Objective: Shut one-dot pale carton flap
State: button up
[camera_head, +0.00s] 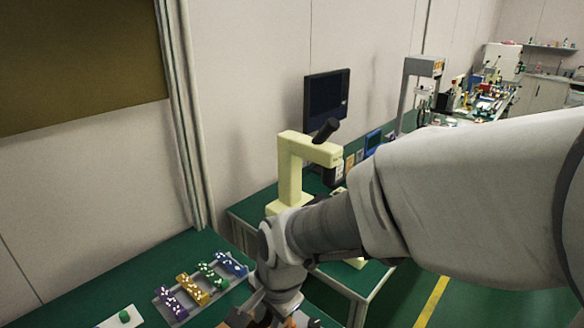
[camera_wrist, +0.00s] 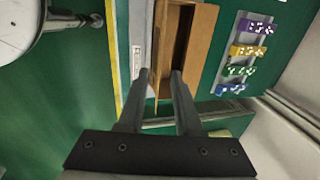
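An open tan-brown carton (camera_wrist: 203,45) shows in the wrist view, just beyond my fingertips, with a dark hollow inside. A narrow paler strip (camera_wrist: 150,40) runs along its left side; I cannot tell if it is the flap. No single dot can be made out on the carton. My gripper (camera_wrist: 159,73) is open, its two fingers apart with nothing clearly held between them. The fingertips overlap the carton's near end in the picture; contact cannot be told. In the head view my gripper is low at the bottom edge, and the carton is mostly hidden by my arm.
A grey rack (camera_head: 206,288) of purple, yellow, green and blue dotted pieces lies on the green bench, right of the carton in the wrist view (camera_wrist: 238,82). A white card with a green piece (camera_head: 124,316) lies nearby. A cream microscope-like stand (camera_head: 290,170) stands behind my arm.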

jog(key=b+x, duration=0.1)
jog(key=x, duration=0.4)
jog(key=shift+r, duration=0.1)
grip_shut()
dwell(1.3)
